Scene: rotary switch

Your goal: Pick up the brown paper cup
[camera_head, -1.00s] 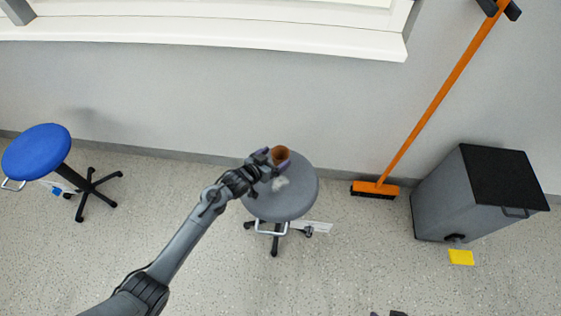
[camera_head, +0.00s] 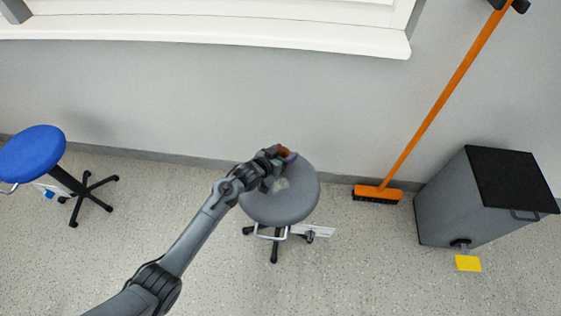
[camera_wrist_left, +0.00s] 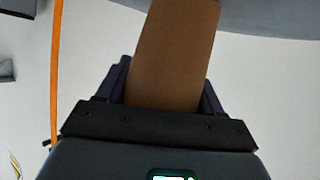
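The brown paper cup (camera_head: 285,152) is at the back of the grey stool's seat (camera_head: 285,207) in the head view, partly hidden by my left gripper (camera_head: 280,158). In the left wrist view the cup (camera_wrist_left: 170,60) fills the space between the purple fingers of the left gripper (camera_wrist_left: 163,92), with a finger close against each side. The gripper looks shut on it. My right gripper is not in view.
A blue stool (camera_head: 32,153) stands at the left. An orange broom (camera_head: 430,115) leans on the wall to the right, beside a grey bin with a black lid (camera_head: 465,200). A yellow piece (camera_head: 468,263) lies near the bin. The floor in front is clear.

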